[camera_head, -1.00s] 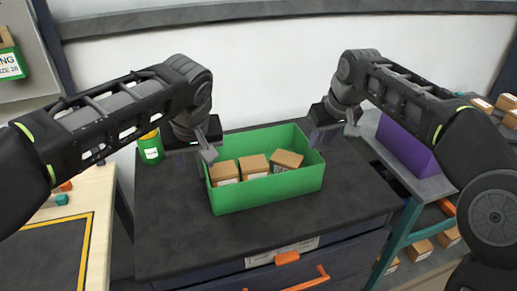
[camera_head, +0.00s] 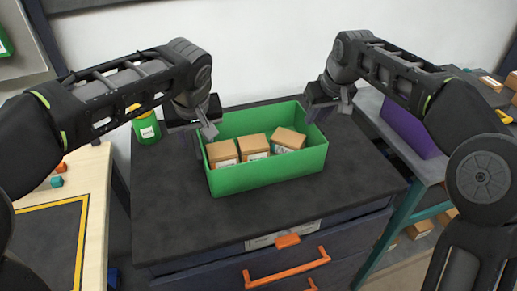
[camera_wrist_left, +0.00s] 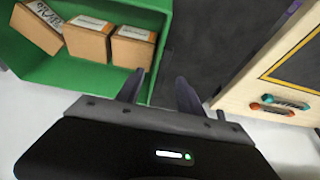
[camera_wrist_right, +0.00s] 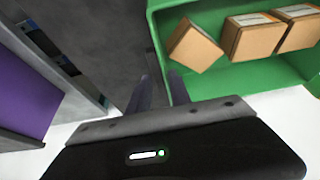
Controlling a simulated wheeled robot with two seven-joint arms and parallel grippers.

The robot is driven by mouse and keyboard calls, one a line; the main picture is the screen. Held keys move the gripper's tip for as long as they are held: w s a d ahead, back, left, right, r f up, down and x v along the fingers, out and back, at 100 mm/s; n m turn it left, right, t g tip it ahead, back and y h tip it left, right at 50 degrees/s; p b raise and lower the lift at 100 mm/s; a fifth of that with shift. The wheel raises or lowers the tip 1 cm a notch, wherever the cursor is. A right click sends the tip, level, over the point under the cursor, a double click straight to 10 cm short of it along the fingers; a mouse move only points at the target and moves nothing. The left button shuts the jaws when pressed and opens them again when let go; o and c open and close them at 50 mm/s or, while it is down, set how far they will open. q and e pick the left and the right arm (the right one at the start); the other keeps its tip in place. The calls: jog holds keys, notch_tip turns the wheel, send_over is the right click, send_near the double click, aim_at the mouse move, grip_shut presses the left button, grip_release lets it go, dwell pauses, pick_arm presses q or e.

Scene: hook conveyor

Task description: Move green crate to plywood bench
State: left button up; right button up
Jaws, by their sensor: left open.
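The green crate (camera_head: 268,176) stands on the dark top of a drawer cabinet, holding several brown cartons (camera_head: 254,146). My left gripper (camera_head: 209,128) is open at the crate's left end. In the left wrist view its fingers (camera_wrist_left: 160,82) sit apart near the crate's end wall (camera_wrist_left: 160,48). My right gripper (camera_head: 322,108) is at the right end, and in the right wrist view its fingers (camera_wrist_right: 158,82) are apart near that wall (camera_wrist_right: 160,40). I cannot tell whether either touches the crate. The plywood bench (camera_head: 97,190) is at the lower left.
A dark mat with a yellow border (camera_head: 45,240) covers part of the bench, with small coloured pieces (camera_head: 58,181) behind it. A green can (camera_head: 147,128) stands left of the crate. A purple bin (camera_head: 408,128) is at right. The cabinet top (camera_head: 270,215) is clear in front.

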aim_at(198, 146)
pick_arm(q)
jog(key=shift+x, duration=2.05)
pick_arm(e)
jog(key=shift+x, duration=2.05)
pick_arm(q)
jog(key=shift+c, duration=0.3)
pick_arm(e)
jog(key=shift+c, duration=0.3)
pick_arm(q)
jog(key=c, duration=0.5)
pick_arm(e)
jog(key=c, duration=0.5)
pick_arm(q)
grip_shut()
jog(key=shift+r, duration=0.1)
pick_arm(e)
jog(key=shift+r, duration=0.15)
